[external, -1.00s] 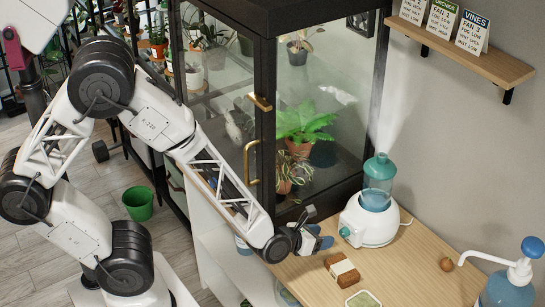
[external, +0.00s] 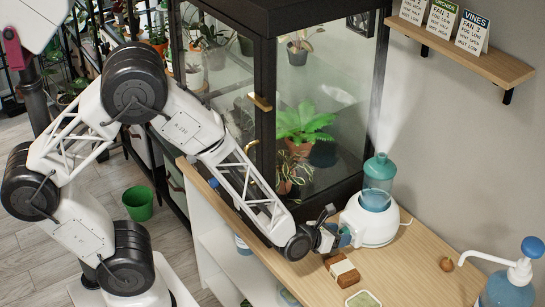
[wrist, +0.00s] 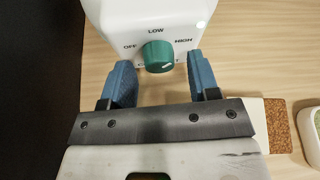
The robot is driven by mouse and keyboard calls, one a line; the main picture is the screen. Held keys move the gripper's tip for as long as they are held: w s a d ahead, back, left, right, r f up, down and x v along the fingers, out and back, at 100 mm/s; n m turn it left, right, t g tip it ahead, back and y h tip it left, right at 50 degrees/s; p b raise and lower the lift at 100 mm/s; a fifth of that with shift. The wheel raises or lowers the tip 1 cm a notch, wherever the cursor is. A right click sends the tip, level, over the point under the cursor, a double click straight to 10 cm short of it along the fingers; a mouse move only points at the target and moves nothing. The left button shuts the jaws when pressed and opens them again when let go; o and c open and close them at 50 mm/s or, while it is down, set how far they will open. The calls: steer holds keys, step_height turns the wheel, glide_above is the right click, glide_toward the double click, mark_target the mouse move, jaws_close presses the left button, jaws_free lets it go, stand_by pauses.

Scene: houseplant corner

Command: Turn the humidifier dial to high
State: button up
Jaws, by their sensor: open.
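The humidifier (external: 375,222), white with a teal tank, stands on the wooden table against the glass cabinet. Its green dial (wrist: 158,55) shows in the wrist view with OFF on the left, LOW above and HIGH on the right. A lower label is partly covered. The dial's short white mark points down and right, below HIGH. In the external view the dial is hard to make out behind my fingers. My gripper (wrist: 159,73) is open, its two blue fingers left and right of the dial's lower part, with gaps visible; I cannot tell how far they reach along it.
The glass cabinet (external: 318,120) rises behind my arm. A pump bottle (external: 507,290) stands at the right. Mist rises above the tank.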

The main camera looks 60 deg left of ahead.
steer(key=c, duration=0.9)
steer(key=shift+d+m+y, duration=0.15)
steer(key=shift+m+y, duration=0.95)
steer(key=shift+m, duration=0.4)
steer(key=o, duration=0.9)
steer(key=shift+s, duration=0.1)
